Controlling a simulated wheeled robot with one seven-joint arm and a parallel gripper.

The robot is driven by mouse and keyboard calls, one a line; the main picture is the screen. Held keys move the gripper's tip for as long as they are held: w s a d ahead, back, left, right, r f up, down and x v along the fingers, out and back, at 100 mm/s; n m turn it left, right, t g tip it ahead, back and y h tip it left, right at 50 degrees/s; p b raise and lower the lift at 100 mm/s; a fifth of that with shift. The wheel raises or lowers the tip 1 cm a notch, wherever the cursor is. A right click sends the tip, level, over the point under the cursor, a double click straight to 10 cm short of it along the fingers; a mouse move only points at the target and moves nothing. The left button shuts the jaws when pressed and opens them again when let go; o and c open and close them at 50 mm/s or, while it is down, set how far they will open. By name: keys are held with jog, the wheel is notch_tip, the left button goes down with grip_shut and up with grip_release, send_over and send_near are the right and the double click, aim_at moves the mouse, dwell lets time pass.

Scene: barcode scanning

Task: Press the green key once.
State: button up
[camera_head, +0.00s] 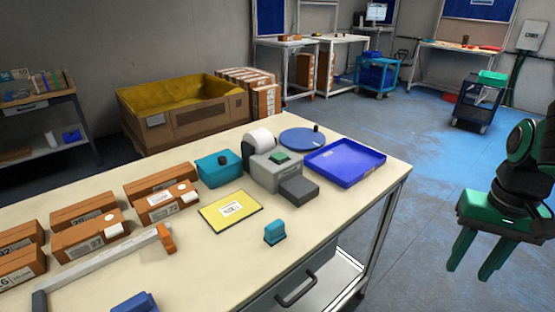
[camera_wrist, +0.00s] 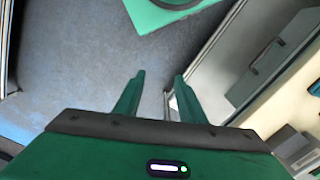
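The green key (camera_head: 287,155) is a small raised pad on top of a grey box-like machine (camera_head: 264,173) on the table, in the head view. My gripper (camera_head: 471,269) hangs at the right of the head view, beyond the table's right edge and well apart from the key. Its two green fingers point down and stand apart with nothing between them. In the wrist view my gripper (camera_wrist: 156,82) is open above the floor, with the table at the right. The green key cannot be made out in the wrist view.
The table (camera_head: 340,215) also holds a blue tray (camera_head: 345,164), a blue disc (camera_head: 302,139), a white roll (camera_head: 261,139), a teal box (camera_head: 219,169), a yellow mat (camera_head: 212,219), a teal block (camera_head: 275,232) and several brown cartons.

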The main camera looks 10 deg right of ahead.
dwell(0.3)
grip_shut()
dwell(1.6)
